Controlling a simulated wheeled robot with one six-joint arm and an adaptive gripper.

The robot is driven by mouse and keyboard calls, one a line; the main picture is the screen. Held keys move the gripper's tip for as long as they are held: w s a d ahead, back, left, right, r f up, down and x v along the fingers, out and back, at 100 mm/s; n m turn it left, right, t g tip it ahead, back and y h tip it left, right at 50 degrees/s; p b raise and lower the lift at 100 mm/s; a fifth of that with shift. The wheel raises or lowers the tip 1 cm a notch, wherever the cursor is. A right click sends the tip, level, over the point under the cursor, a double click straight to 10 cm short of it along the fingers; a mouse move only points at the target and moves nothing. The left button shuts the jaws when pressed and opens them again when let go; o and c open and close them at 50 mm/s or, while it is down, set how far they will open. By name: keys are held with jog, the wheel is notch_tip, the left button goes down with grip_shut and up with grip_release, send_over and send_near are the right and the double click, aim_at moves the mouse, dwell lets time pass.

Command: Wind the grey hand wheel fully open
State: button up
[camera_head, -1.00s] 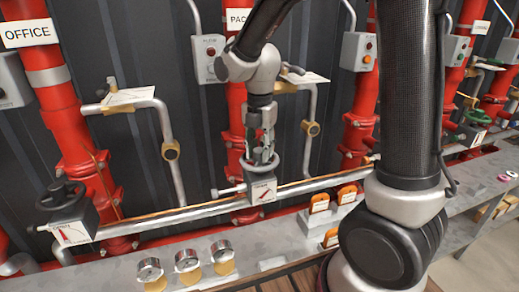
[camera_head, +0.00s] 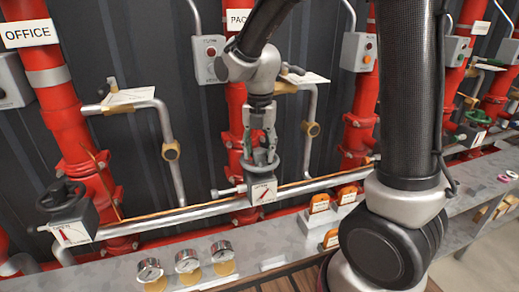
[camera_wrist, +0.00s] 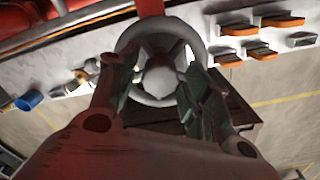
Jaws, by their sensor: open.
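The grey hand wheel (camera_head: 262,172) sits on a white indicator box (camera_head: 263,190) with a red needle, on the horizontal pipe below the PAC-labelled red pipe. The needle slants up to the right; the dial lettering is too small to read surely. My gripper (camera_head: 260,151) points down over the wheel, its fingers spread. In the wrist view, the wheel's round rim (camera_wrist: 201,42) and hub (camera_wrist: 160,78) lie between and beyond the open fingers of my gripper (camera_wrist: 153,74). I cannot tell whether the fingertips touch the rim or spokes.
A black hand wheel (camera_head: 62,194) on a similar box stands at the left. Several gauges (camera_head: 188,261) stand on the grey ledge, with orange-topped blocks (camera_head: 320,203) to the right. Red pipes (camera_head: 72,150) and a switch box (camera_head: 209,58) stand behind.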

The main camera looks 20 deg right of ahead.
jog(key=m, duration=1)
jog(key=shift+m, duration=0.4)
jog(key=m, duration=0.5)
jog(key=shift+m, duration=0.3)
jog(key=m, duration=0.6)
jog(key=shift+m, duration=0.3)
grip_shut()
jog(key=n, duration=0.6)
jog(key=shift+n, duration=1.1)
